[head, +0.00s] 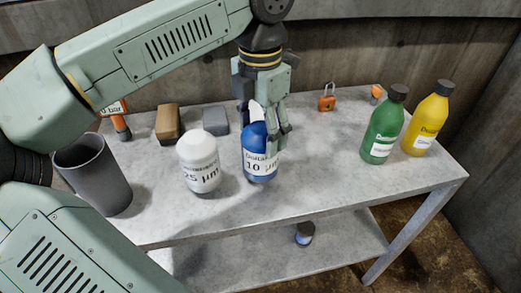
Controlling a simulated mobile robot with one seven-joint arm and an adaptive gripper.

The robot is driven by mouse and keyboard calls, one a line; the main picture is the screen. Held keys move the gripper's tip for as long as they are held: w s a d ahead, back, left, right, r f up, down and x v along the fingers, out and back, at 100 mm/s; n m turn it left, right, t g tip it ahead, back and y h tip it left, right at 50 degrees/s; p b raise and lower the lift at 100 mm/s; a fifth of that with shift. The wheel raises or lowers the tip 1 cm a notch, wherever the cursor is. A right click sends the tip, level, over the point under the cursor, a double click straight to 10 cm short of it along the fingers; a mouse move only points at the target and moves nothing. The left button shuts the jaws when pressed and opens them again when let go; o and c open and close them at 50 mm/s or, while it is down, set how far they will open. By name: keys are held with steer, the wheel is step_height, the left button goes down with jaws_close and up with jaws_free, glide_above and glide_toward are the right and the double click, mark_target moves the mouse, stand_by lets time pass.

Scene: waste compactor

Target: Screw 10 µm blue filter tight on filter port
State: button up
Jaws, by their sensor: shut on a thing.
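The blue filter (257,165) stands upright on the grey table, with a white label reading 10 µm. My gripper (266,128) comes down from above and is shut on the upper part of the blue filter. Its fingers hide part of the filter's top and right side. A white filter (199,163) labelled 25 µm stands just to the left of it. I cannot make out the filter port in this view.
A dark grey bin (93,175) stands at the left. A brown block (168,124), a grey block (216,121) and an orange padlock (327,97) lie along the back. Green (383,130) and yellow (428,120) bottles stand at the right. The table (335,185) is clear between filter and bottles.

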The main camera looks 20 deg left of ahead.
steer(key=shift+r+p, duration=1.75)
steer(key=shift+r, duration=0.8)
steer(key=shift+f, duration=0.1)
